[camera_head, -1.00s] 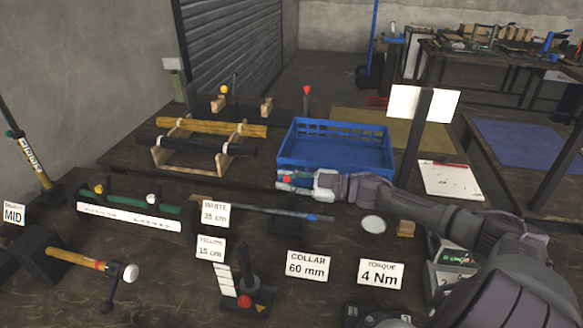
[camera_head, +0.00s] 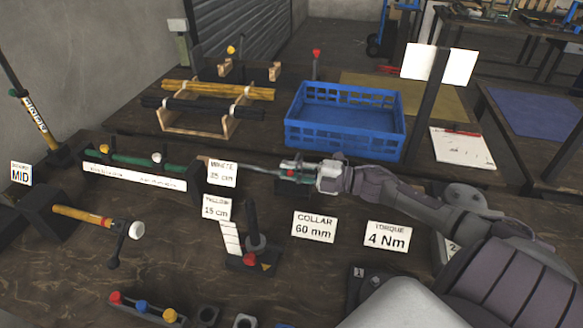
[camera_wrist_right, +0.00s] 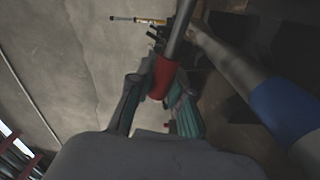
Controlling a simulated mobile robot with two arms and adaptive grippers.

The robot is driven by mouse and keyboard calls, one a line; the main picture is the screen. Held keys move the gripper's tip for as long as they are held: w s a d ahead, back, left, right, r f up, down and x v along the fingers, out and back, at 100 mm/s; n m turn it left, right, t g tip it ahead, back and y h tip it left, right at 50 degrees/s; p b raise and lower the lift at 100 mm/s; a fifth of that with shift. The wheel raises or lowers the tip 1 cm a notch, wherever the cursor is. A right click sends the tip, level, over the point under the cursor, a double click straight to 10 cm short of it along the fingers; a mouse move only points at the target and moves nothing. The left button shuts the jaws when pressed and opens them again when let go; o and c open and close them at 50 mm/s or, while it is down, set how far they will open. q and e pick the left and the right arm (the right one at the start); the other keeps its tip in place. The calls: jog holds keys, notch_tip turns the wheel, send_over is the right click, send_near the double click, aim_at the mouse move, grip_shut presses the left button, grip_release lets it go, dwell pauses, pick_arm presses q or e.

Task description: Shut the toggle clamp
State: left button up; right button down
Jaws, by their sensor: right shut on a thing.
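The toggle clamp shows only in part. Its red grip (camera_wrist_right: 161,78) on a grey metal lever (camera_wrist_right: 182,30) sits between the fingers of my right gripper (camera_wrist_right: 158,88) in the right wrist view, and the gripper is shut on it. In the head view my right gripper (camera_head: 298,172) is just in front of the blue crate, low beside the end of a long grey bar (camera_head: 255,167), with a bit of red showing at its fingers. A dark block (camera_head: 289,187) lies under the gripper. The clamp's base and jaw are largely hidden. My left gripper is out of view.
The blue crate (camera_head: 346,153) stands behind my right gripper. Cards reading COLLAR 60 mm (camera_head: 314,226) and TORQUE 4 Nm (camera_head: 386,235) stand in front. A thick bar with a blue band (camera_wrist_right: 284,108) passes close to the gripper in the wrist view.

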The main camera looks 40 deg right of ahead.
jog(key=shift+a+f+n, duration=0.1)
jog(key=shift+f+n, duration=0.25)
jog(key=shift+n, duration=0.05)
jog(key=c, duration=1)
grip_release()
jog(key=shift+c, duration=0.2)
jog(key=shift+r, duration=0.15)
notch_tip(320, 180, up, 10)
jog(key=shift+f, duration=0.1)
